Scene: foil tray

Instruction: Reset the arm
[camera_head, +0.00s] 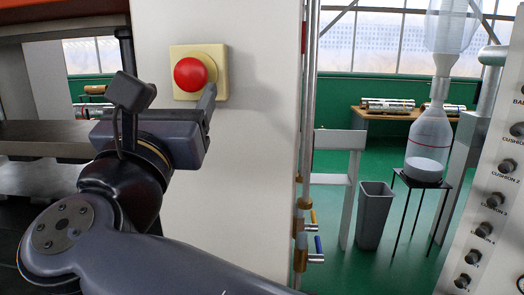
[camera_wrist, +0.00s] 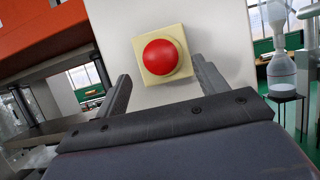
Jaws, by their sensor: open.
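My gripper (camera_wrist: 160,92) is open and empty, its two dark fingers spread wide in the wrist view. In the head view my gripper (camera_head: 160,100) is in front of the pale machine post, with one fingertip just below and right of a red button. The red round button (camera_head: 190,74) sits on a square cream plate (camera_head: 217,56) fixed to the post. In the wrist view the red button (camera_wrist: 160,57) lies beyond and between the fingertips. I cannot tell whether a finger touches the plate.
The pale post (camera_head: 250,190) stands close to my arm. At left is a press opening with a grey slab (camera_head: 45,138). At right are a grey bin (camera_head: 374,215), a clear bottle on a stand (camera_head: 428,145) and a panel of knobs (camera_head: 484,229). Green floor lies between them.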

